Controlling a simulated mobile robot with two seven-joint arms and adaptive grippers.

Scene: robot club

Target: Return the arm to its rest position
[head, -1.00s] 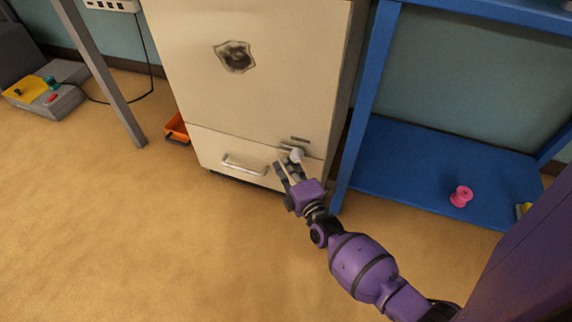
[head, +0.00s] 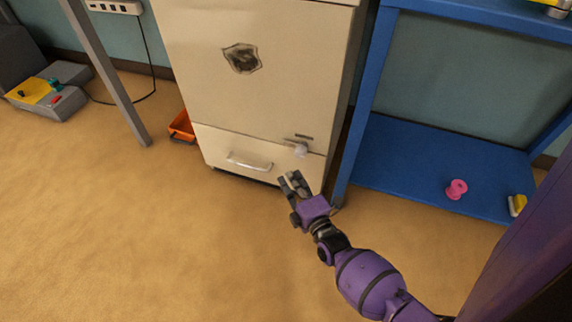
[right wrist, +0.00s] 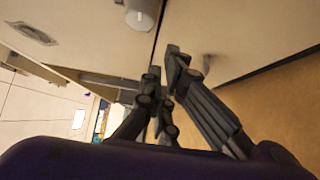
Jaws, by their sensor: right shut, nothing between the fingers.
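My right arm (head: 372,280) comes in from the lower right of the head view, purple with black joints. Its gripper (head: 289,177) is shut and empty, in front of the lower drawer of a cream cabinet (head: 265,100). My left gripper is not in view.
The drawer (head: 222,146) looks closed and has a metal handle (head: 249,162). A blue shelf unit (head: 400,165) with a pink spool (head: 456,189) stands close on the right. An orange bin (head: 182,127) is at the cabinet's left. The floor in front is clear.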

